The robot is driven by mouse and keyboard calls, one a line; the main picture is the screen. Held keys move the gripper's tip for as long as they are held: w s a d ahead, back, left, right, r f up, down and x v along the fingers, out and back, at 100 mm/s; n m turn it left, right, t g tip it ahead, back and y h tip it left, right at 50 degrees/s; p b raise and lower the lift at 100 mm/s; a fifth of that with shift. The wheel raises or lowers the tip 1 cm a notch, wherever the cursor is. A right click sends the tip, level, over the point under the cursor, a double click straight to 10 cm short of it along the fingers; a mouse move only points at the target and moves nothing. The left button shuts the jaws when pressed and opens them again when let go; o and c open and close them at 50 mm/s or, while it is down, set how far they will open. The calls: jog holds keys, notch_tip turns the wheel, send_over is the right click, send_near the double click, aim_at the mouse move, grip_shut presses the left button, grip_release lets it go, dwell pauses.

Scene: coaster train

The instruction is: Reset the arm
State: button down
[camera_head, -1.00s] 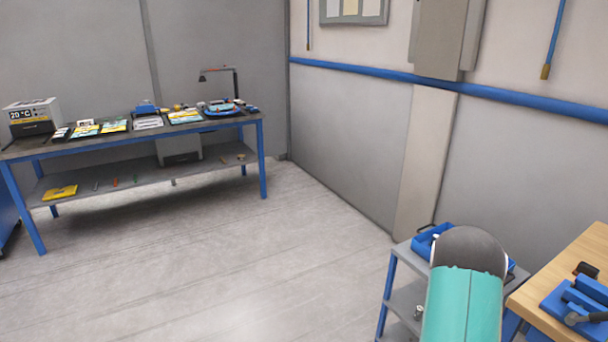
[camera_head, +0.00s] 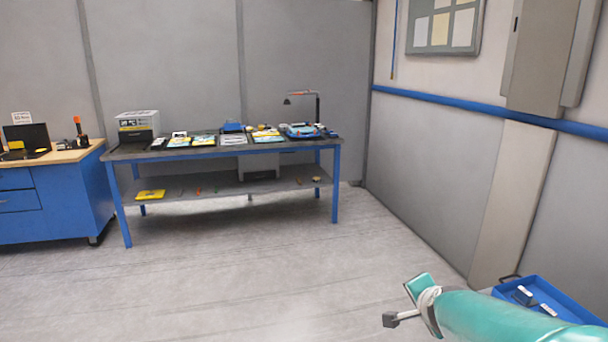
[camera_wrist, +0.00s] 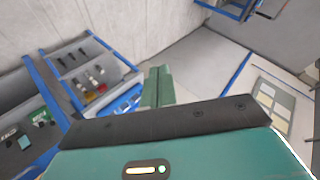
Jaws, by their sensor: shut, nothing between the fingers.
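My arm, teal, reaches in from the lower right of the head view and ends above the floor. A small dark block sticks out at its end; the fingers cannot be made out there. In the wrist view my gripper (camera_wrist: 158,86) shows as two narrow teal fingers side by side, shut, with nothing held. The wide teal and black body behind them fills the bottom of that view.
A blue-framed workbench (camera_head: 222,147) with several items stands at the back. A blue cabinet (camera_head: 75,190) is left of it. A blue tray (camera_head: 565,300) lies beside my arm at lower right. The grey floor (camera_head: 270,270) between is clear.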

jog(key=s+a+r+n+g+y, duration=0.1)
jog(key=s+a+n+g, duration=0.1)
jog(key=s+a+n, duration=0.4)
jog(key=s+a+r+n+g+y, duration=0.1)
jog(key=s+a+n, duration=0.5)
jog(key=s, duration=0.8)
jog(key=shift+a+r+n+g, duration=0.4)
jog(key=shift+r+n+g, duration=0.25)
jog(key=shift+n, duration=0.35)
jog(key=shift+s, duration=0.1)
